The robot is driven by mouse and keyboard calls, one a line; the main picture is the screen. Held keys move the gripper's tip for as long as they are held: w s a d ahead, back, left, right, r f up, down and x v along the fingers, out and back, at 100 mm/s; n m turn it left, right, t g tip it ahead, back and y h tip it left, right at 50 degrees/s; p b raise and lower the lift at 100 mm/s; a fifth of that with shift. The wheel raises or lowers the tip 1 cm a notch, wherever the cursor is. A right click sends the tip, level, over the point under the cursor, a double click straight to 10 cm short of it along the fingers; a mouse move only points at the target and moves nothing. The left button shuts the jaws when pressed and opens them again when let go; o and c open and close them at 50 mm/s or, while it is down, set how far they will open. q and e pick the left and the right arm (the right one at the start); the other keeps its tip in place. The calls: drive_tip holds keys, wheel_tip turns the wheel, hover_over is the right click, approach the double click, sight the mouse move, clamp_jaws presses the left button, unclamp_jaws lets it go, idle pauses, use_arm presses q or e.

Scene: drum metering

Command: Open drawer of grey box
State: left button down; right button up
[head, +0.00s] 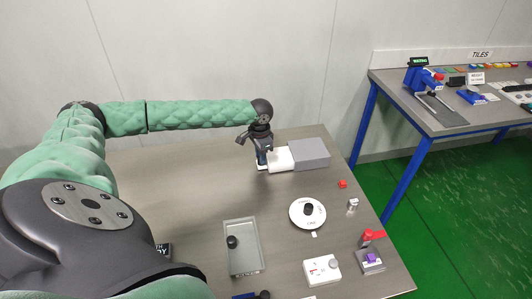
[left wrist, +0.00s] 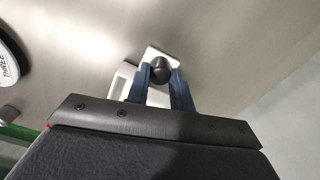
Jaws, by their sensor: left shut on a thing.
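The grey box (head: 310,154) stands at the back right of the table. Its white drawer (head: 280,159) sticks out of the box's left side, and part of it also shows in the left wrist view (left wrist: 122,80). My left gripper (head: 263,161) is at the drawer's outer end. In the left wrist view its two blue fingers are shut on a dark round knob (left wrist: 160,68) in front of a white plate. The gripper hides part of the drawer's end. My right gripper is not in view.
A grey tray (head: 243,262) holding a black knob-like piece, a white round dial (head: 298,222) and a white device (head: 322,270) stand nearer the front. A red cap (head: 343,184) lies right of them. The table left of the drawer is clear.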

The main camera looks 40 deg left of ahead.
use_arm(q)
drive_tip(key=c, duration=1.5)
unclamp_jaws()
drive_tip(key=shift+r, duration=0.1)
